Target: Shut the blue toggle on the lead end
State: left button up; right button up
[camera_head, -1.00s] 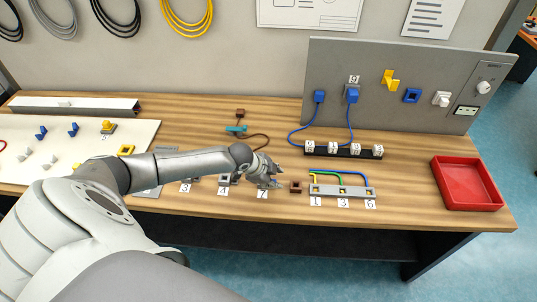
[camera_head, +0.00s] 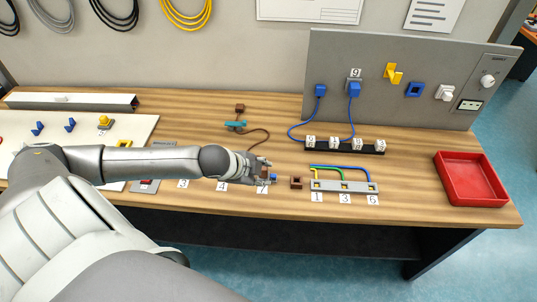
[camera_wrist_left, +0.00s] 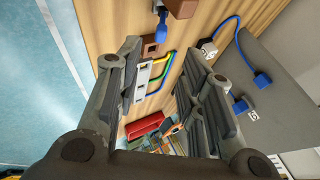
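My left gripper (camera_head: 262,170) is low over the front of the bench, with its fingers apart in the left wrist view (camera_wrist_left: 160,52). A small blue toggle (camera_head: 273,177) shows just beside its fingertips. In the wrist view the blue toggle (camera_wrist_left: 160,24) sits against a brown block (camera_wrist_left: 184,8), just past the fingertips and cut off by the top edge. A brown cable (camera_head: 259,133) runs from a teal clip (camera_head: 235,126) towards this spot; the gripper partly hides its end. I see nothing held between the fingers. My right gripper is out of view.
A brown socket (camera_head: 296,183) stands just right of the gripper, then a grey bar (camera_head: 343,187) with coloured wires. Behind are a black numbered strip (camera_head: 345,148) and a grey panel (camera_head: 430,60). A red tray (camera_head: 470,178) is at the right.

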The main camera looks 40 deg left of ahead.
pick_arm(q)
jog(key=s+d+f+n+g, duration=0.1)
jog(key=s+d+f+n, duration=0.25)
jog(key=s+d, duration=0.6)
jog(key=s+d+f+n+g+b, duration=0.1)
jog(key=s+d+f+n+b, duration=0.1)
jog(key=s+d+f+n, duration=0.1)
jog(key=shift+s+f+n+g, duration=0.2)
jog(key=shift+f+n+g, duration=0.1)
jog(key=shift+f+n, duration=0.7)
jog(key=shift+f, duration=0.15)
